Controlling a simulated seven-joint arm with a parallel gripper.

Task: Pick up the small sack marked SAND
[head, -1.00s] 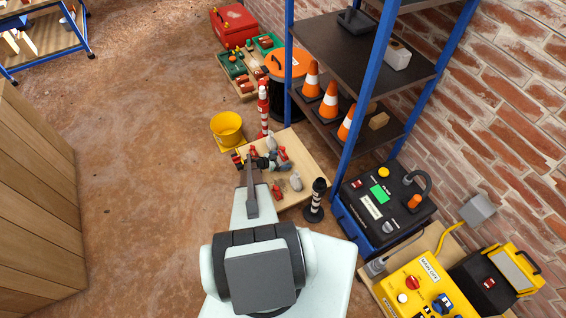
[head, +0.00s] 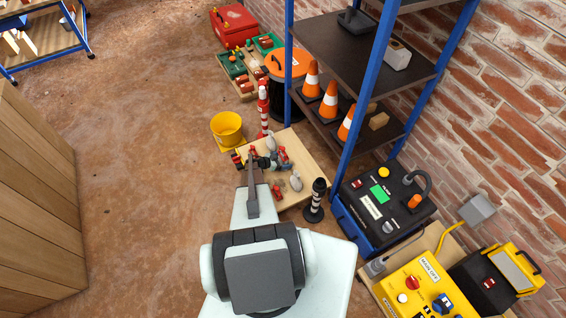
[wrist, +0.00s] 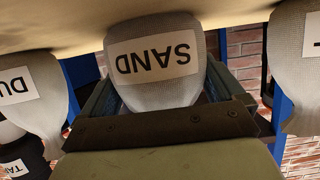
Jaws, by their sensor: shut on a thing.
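The small sack marked SAND (wrist: 150,85) is pale grey with a white label, which reads upside down in the wrist view. My gripper (wrist: 160,95) has a finger on each side of this sack and is shut on it. In the head view my gripper (head: 262,163) is over the light wooden board (head: 308,158). The sack is small and partly hidden there, and I cannot tell whether it touches the board.
In the wrist view a grey sack with a partly cut-off label (wrist: 30,100) is close on the left, and another (wrist: 298,65) on the right. A black-and-white post (head: 315,200), a red-and-white post (head: 263,108) and a yellow bucket (head: 227,128) stand around the board. A blue-framed shelf (head: 345,160) rises at right.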

